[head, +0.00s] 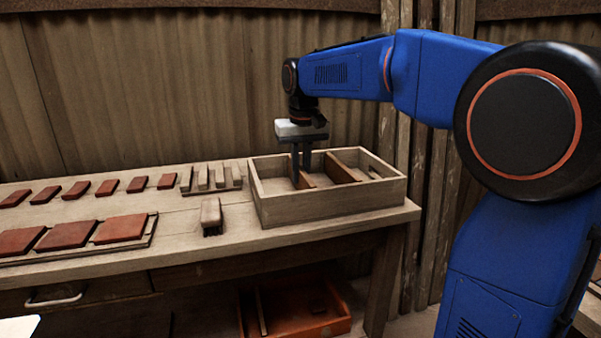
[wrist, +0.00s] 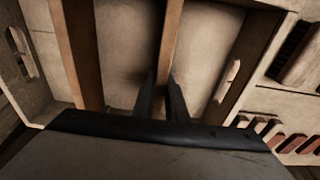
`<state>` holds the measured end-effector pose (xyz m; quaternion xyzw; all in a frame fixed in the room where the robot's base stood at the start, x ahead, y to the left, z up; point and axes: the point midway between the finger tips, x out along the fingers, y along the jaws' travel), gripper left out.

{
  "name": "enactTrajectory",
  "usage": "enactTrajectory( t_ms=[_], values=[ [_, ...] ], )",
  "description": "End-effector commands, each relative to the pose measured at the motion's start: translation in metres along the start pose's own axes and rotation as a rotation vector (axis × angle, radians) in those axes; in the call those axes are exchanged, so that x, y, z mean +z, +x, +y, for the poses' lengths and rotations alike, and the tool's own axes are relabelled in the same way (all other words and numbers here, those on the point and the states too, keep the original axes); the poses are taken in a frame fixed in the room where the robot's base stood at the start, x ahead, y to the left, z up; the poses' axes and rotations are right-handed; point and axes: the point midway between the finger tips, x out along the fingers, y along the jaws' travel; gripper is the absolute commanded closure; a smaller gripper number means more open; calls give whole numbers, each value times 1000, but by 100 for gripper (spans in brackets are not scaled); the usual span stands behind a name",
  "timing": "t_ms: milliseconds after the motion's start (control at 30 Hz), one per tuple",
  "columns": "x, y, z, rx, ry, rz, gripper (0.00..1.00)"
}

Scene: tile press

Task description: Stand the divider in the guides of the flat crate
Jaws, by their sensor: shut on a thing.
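The flat crate (head: 330,206) is an open pale wooden box at the right end of the bench; its end wall also shows in the wrist view (wrist: 36,72). My gripper (head: 302,180) points down inside it, shut on a thin brown divider (head: 308,181). Another brown divider (head: 342,168) stands across the crate to the right, apart from my gripper.
Left of the crate are a brush (head: 211,214) and a rack with several upright pale pieces (head: 212,178). Red tiles (head: 120,228) lie farther left, some on a board. An orange box (head: 300,318) sits below the bench.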

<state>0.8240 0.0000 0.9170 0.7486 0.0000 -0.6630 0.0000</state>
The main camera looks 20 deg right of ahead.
Motion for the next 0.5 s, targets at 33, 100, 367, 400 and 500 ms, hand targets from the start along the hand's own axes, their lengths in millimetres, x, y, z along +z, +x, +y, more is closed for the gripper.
enactTrajectory(
  t_ms=[33,100,367,400,500],
  values=[
    [0,0,0,0,0,0,100],
    [0,0,0,0,0,0,100],
    [0,2,0,0,0,0,69],
    [0,2,0,0,0,0,69],
    [0,2,0,0,0,0,69]
  ],
)
